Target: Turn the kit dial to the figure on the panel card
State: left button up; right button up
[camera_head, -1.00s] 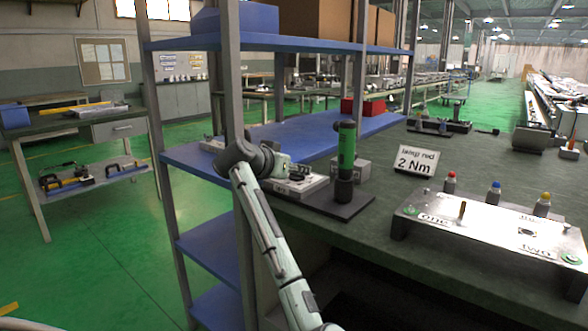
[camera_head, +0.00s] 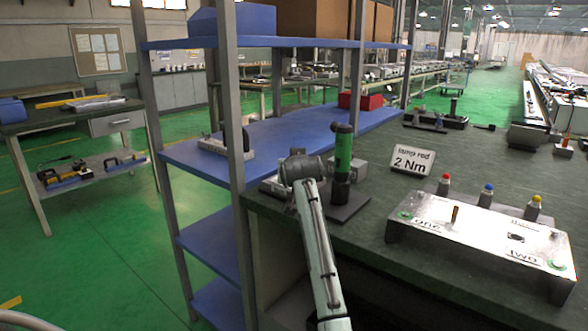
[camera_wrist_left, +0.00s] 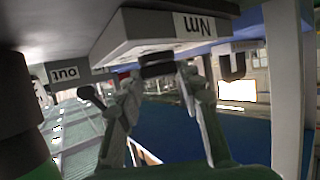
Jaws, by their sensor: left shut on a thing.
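The card (camera_head: 412,162) on the bench reads "lamp red 2 Nm". My left gripper (camera_head: 303,170) is at the kit, a low grey box (camera_head: 272,187) beside the green and black tool (camera_head: 343,160); the arm hides most of the box and the dial. In the left wrist view the box's side (camera_wrist_left: 130,38) carries an upside-down "Nm" label. There my left gripper (camera_wrist_left: 168,74) has its fingers shut on the dark round dial (camera_wrist_left: 157,63). The dial's figure cannot be read. My right gripper is not in view.
The metal panel (camera_head: 470,222) has "one" and "two" labels, a brass peg (camera_head: 455,214) and red (camera_head: 446,182), blue (camera_head: 486,194) and yellow (camera_head: 534,206) capped posts behind it. The blue shelf rack (camera_head: 185,157) stands close left of the arm, with an upright post near it.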

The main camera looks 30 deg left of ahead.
pick_arm(q)
jog(key=shift+n+g+y, duration=0.3)
jog(key=shift+n, duration=0.1)
jog(key=o, duration=1.2)
jog(key=shift+c, duration=0.2)
jog(key=shift+d, duration=0.1)
jog(key=v, duration=1.2)
jog(key=shift+f, duration=0.1)
